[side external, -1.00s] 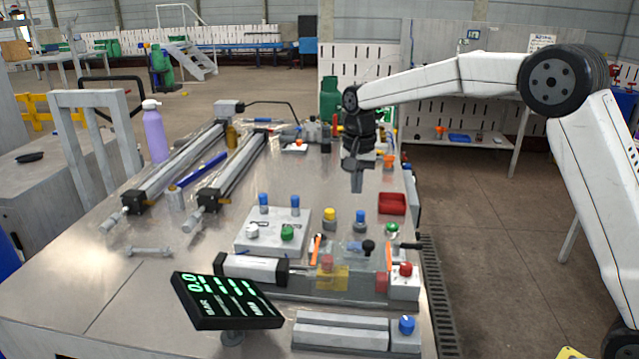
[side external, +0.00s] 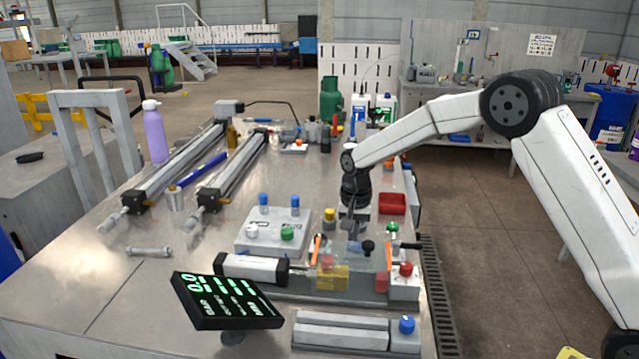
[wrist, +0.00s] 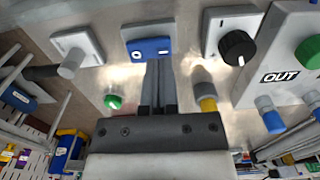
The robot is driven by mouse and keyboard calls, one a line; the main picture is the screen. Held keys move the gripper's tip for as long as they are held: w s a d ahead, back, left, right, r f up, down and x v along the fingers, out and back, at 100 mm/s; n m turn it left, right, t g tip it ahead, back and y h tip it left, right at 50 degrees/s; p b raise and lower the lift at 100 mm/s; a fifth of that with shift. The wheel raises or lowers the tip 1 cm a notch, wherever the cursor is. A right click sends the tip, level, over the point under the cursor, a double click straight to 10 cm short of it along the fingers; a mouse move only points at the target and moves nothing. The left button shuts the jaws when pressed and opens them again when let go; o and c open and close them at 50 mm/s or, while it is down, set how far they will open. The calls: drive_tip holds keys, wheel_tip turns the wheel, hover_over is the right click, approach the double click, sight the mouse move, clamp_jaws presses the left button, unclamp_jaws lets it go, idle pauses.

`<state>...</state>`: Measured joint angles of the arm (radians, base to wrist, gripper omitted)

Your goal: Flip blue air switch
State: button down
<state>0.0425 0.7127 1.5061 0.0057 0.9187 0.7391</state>
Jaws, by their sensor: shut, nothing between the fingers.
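The blue air switch (wrist: 150,48) is a blue rocker with white marks on a grey plate, at the top middle of the wrist view. My gripper (wrist: 159,66) is shut and empty, its fingertips overlapping the lower edge of the switch in that view; I cannot tell whether they touch. In the side external view my gripper (side external: 355,232) points down, low over the bench among the controls. It hides most of what lies behind it there, and the switch is too small to make out clearly.
A yellow-capped post (wrist: 207,103) and a green knob (wrist: 114,101) flank my fingers. A grey box (side external: 268,237) with blue posts is left; a red tray (side external: 392,203) is behind right.

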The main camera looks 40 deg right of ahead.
drive_tip(key=shift+f, duration=0.6)
drive_tip(key=shift+f, duration=0.1)
drive_tip(key=shift+a+f, duration=0.1)
drive_tip(key=shift+f, duration=0.05)
drive_tip(key=shift+s, duration=0.1)
drive_tip(key=shift+s+d+r, duration=0.2)
drive_tip(key=shift+s+d, duration=0.25)
drive_tip(key=shift+d, duration=0.15)
drive_tip(key=shift+r, duration=0.15)
idle(0.4)
wheel_tip(320, 180, up, 14)
drive_tip(key=w+a, duration=0.1)
idle(0.6)
drive_tip(key=shift+a+f, duration=0.1)
drive_tip(key=shift+f, duration=0.1)
